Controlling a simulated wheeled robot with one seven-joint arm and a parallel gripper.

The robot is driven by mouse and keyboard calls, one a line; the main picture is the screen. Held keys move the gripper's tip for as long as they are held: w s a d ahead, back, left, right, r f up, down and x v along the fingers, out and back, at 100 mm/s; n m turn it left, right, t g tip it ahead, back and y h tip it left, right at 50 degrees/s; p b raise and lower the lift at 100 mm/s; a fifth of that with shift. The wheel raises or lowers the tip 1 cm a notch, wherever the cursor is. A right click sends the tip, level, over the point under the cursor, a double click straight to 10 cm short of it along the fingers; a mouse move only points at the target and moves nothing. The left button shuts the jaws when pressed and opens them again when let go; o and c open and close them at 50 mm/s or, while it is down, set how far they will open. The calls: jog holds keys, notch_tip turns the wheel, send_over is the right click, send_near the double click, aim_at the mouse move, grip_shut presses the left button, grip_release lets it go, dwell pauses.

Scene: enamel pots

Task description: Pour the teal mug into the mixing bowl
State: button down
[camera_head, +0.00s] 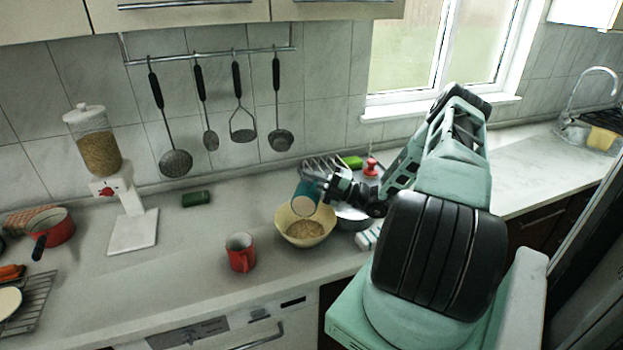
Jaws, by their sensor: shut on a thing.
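A teal mug (308,191) is held above the far side of the mixing bowl, tilted with its pale mouth toward the bowl. The cream mixing bowl (283,218) stands on the counter and holds a tan, grainy heap (304,230). My gripper (326,187) is shut on the mug from its right side. The fingertips are small and partly hidden at the mug. I cannot tell whether anything is still inside the mug.
A red mug (240,253) stands left of the bowl. A metal pan (352,217) is close to its right, below my arm. A dish rack (328,167) is behind. A grain dispenser (125,200) stands at left. Counter between dispenser and red mug is clear.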

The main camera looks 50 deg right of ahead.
jog(key=shift+r, duration=0.1)
notch_tip(320, 180, up, 2)
jog(key=n+y, duration=0.1)
jog(key=n, duration=0.2)
jog(key=n+g+y, duration=0.1)
jog(key=n, duration=0.2)
jog(key=shift+r+n+g, duration=0.15)
jog(key=shift+n+g, duration=0.15)
notch_tip(320, 180, up, 3)
jog(key=n+g, duration=0.1)
jog(key=n, duration=0.2)
jog(key=n+g+y, duration=0.1)
jog(key=n, duration=0.4)
jog(key=r+n+g, duration=0.1)
jog(key=shift+n, duration=0.4)
notch_tip(320, 180, up, 3)
jog(key=n+g, duration=0.1)
jog(key=n, duration=0.2)
jog(key=n+p, duration=0.1)
jog(key=n, duration=0.2)
jog(key=shift+f+g+h, duration=0.2)
jog(key=shift+g+h, duration=0.1)
jog(key=shift+g, duration=0.1)
